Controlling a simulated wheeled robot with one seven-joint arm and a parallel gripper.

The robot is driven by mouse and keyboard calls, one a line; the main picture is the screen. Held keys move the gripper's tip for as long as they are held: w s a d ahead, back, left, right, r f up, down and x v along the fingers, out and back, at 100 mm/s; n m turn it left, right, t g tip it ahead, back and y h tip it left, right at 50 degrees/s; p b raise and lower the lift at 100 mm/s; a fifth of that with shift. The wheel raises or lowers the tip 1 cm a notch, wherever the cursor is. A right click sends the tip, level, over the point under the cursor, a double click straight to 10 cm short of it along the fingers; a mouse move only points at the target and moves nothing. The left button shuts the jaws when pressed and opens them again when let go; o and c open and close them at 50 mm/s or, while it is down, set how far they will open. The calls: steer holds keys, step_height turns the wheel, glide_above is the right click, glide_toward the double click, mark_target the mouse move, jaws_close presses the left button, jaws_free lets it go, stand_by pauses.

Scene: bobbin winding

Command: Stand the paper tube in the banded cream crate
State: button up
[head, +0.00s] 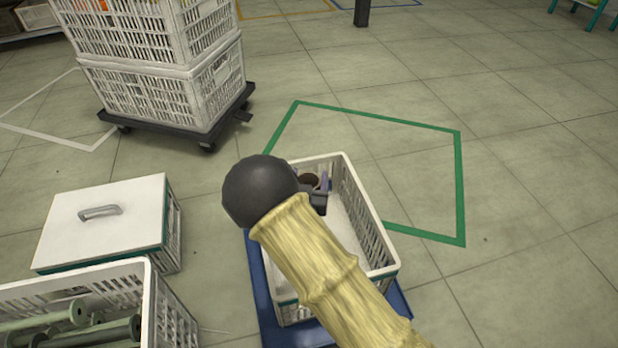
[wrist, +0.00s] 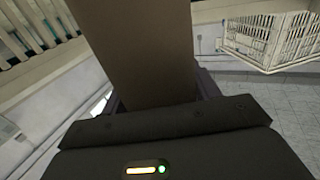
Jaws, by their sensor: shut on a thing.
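The cream crate (head: 367,215) with a teal band low on its side stands in the middle of the head view. The brown paper tube (head: 311,179) shows only as a small dark round end near the crate's far left corner. My gripper (head: 314,184) is there too, mostly hidden behind my own arm. In the wrist view the tube (wrist: 135,50) runs up from between the fingers of my gripper (wrist: 160,92), which are shut on it. The tube's lower end is hidden, so I cannot tell whether it touches the crate floor.
The crate rests on a blue base (head: 262,300). To its left are a lidded white box (head: 105,225) and an open crate (head: 172,315) of green bobbins. Stacked white crates (head: 165,95) stand on a black dolly behind.

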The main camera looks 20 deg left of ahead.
steer(key=shift+f, duration=0.4)
steer(key=o, duration=1.2)
steer(key=shift+o, duration=0.2)
steer(key=shift+r, duration=0.15)
steer(key=shift+r, duration=0.3)
steer(key=s+d+p, duration=0.1)
steer(key=s+p, duration=0.3)
steer(key=s, duration=0.3)
steer(key=shift+s+r, duration=0.15)
steer(key=shift+s, duration=0.05)
steer(key=shift+d, duration=0.1)
